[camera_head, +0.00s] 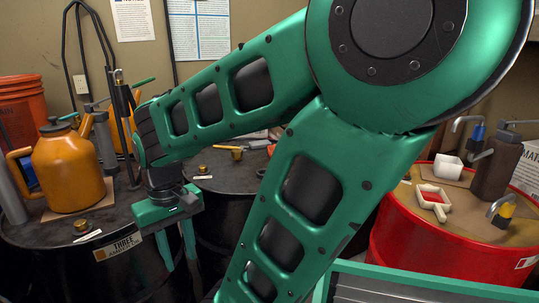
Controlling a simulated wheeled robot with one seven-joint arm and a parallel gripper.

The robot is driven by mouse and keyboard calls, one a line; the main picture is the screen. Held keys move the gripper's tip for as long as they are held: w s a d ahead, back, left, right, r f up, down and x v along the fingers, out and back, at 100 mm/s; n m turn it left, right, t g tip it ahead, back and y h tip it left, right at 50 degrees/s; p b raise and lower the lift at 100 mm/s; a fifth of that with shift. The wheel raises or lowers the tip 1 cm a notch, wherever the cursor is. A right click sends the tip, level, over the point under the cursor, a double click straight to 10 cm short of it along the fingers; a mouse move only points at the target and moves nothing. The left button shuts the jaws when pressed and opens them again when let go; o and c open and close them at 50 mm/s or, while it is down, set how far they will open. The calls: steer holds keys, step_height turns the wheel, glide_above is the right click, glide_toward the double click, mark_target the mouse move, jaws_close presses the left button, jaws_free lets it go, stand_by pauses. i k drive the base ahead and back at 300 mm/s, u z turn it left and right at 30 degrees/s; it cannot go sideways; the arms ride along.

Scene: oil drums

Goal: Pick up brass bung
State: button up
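A small brass bung (82,226) sits on the dark top of the left drum (40,238), near its front, beside a white strip. A second small brass piece (203,170) sits on the dark drum (225,183) behind, in the middle. My gripper (179,262) points down in front of the gap between these two drums, right of the bung on the left drum and apart from it. Its two green fingers stand apart with nothing seen between them. My green arm covers much of the middle and right of the view.
An orange oil can (68,170) stands on the left drum behind the bung, near a grey pump (103,140). Orange buckets (22,105) are at the far left. A red drum (425,240) at the right carries a white cup (447,167), a red-and-white scoop (433,202) and pumps.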

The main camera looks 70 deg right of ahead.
mark_target(237, 154)
steer(key=z, duration=1.85)
